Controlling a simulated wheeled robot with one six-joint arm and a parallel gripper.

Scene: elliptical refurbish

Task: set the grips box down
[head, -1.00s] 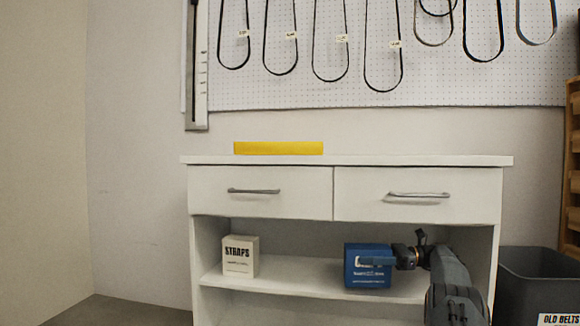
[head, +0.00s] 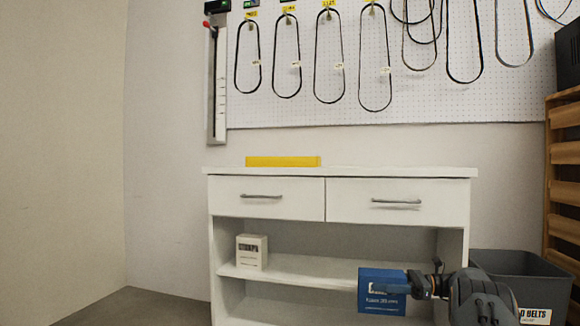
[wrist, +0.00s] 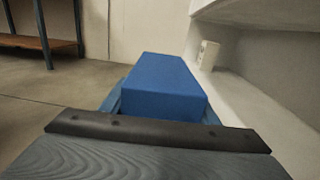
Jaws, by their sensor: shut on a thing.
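The blue grips box (head: 382,302) with white lettering is held in front of the right part of the white cabinet's open shelf (head: 290,268). My gripper (head: 408,285) comes from the right and is shut on the box. In the wrist view the box (wrist: 165,85) sits between my fingers (wrist: 160,108), with floor to its left and the pale shelf surface to its right. It looks clear of the shelf, on the open side of its front edge. The box's underside is hidden.
A white straps box (head: 252,251) stands at the left of the shelf. The shelf's middle is free. A dark bin (head: 515,268) labelled for old belts stands right of the cabinet. A yellow block (head: 283,161) lies on the cabinet top. Belts hang above.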

